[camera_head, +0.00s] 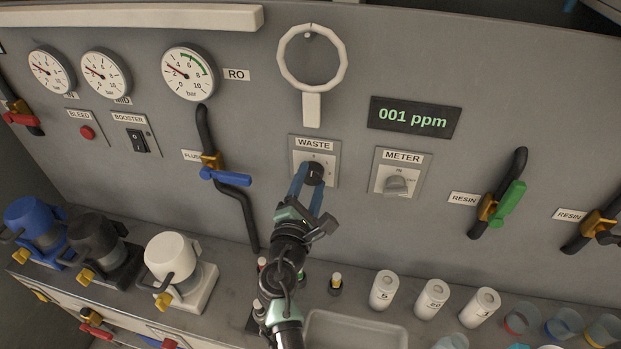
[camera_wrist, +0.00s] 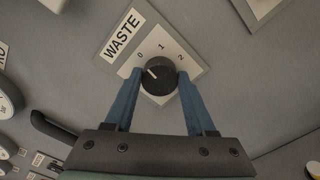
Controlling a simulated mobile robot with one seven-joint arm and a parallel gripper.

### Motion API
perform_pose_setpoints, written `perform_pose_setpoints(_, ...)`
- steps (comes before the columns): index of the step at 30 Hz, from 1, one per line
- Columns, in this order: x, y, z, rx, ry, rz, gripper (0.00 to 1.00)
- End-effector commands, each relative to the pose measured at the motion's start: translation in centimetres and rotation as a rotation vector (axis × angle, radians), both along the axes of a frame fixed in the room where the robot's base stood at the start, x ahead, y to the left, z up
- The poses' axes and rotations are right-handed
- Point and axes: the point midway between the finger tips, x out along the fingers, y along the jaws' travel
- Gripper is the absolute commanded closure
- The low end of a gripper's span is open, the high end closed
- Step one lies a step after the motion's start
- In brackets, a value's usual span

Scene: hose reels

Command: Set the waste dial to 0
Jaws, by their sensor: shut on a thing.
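The waste dial (camera_head: 315,173) is a black round knob on a pale plate labelled WASTE, set in the grey wall panel. The wrist view shows the dial (camera_wrist: 158,75) close up, with the marks 0, 1 and 2 around its top. Its white pointer line is turned to the upper left, towards the 0 side; whether it lines up exactly with 0 is hard to tell. My gripper (camera_head: 311,178) reaches up to the dial. In the wrist view the blue fingers of my gripper (camera_wrist: 159,77) are shut on the knob, one on each side.
The meter dial (camera_head: 396,181) is just right of the waste plate, and a display (camera_head: 414,117) reading 001 ppm is above it. A white ring (camera_head: 312,110) hangs above. The flush valve's blue handle (camera_head: 226,177) is at left. White canisters (camera_head: 383,290) stand on the counter below.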

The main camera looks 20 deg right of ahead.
Motion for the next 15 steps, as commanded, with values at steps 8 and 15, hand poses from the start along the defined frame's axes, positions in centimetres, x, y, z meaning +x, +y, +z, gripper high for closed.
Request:
perform_pose_setpoints(8,0.01,0.05,0.0,-0.091,0.063,0.0,1.0)
perform_pose_setpoints(15,0.02,0.06,-0.06,-0.117,0.081,0.0,1.0)
